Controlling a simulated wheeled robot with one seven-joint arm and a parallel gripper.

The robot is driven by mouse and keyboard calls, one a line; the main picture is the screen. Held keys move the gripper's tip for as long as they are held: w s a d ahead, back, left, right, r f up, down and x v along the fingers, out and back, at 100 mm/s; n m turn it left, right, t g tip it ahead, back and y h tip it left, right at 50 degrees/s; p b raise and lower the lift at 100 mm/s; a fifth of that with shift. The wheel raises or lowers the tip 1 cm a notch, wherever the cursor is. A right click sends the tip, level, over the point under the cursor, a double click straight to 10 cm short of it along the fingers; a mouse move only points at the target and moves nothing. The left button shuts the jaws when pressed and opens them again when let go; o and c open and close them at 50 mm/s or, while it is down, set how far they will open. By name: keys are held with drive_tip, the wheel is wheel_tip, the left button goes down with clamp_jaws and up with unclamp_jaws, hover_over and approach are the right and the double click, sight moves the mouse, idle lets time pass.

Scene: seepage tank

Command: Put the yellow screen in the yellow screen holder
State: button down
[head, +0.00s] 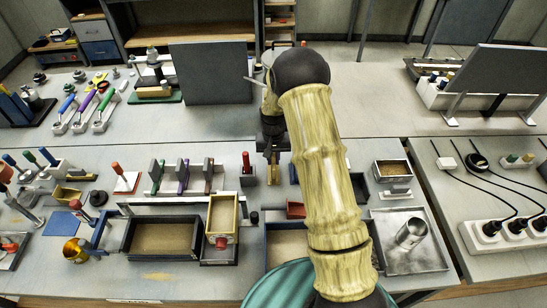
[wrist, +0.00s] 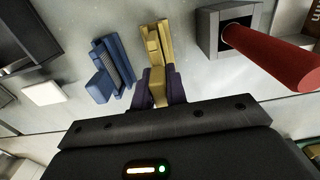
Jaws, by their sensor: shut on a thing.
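My gripper (wrist: 157,88) has its dark fingers closed around the handle-like block of the yellow screen (wrist: 158,86). The yellow screen holder (wrist: 152,42) shows as a narrow upright yellow shape just beyond the fingertips. Screen and holder overlap in line, so I cannot tell whether the screen is seated or only touching. In the head view my gripper (head: 272,148) is partly behind my arm, above yellow parts (head: 273,172) on the bench. Their lower details are too small to tell apart.
A blue screen in its holder (wrist: 112,70) stands close beside the yellow one. On the other side is a grey block (wrist: 222,32) with a red post (wrist: 275,55). Dark trays (head: 128,240) and a yellow-framed box (head: 222,212) lie at the front.

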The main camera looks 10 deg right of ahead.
drive_tip(key=shift+f+b, duration=0.55)
drive_tip(key=shift+f, duration=0.3)
drive_tip(key=c, duration=1.3)
unclamp_jaws()
drive_tip(key=shift+c, duration=0.2)
drive_tip(key=shift+r, duration=0.15)
wheel_tip(320, 180, up, 17)
drive_tip(key=b, duration=0.2)
drive_tip(key=shift+b, duration=0.35)
drive_tip(key=shift+r, duration=0.1)
drive_tip(key=s+f+n+t, duration=0.1)
drive_tip(key=s+n+t, duration=0.1)
drive_tip(key=s, duration=2.2)
drive_tip(key=shift+t, duration=0.3)
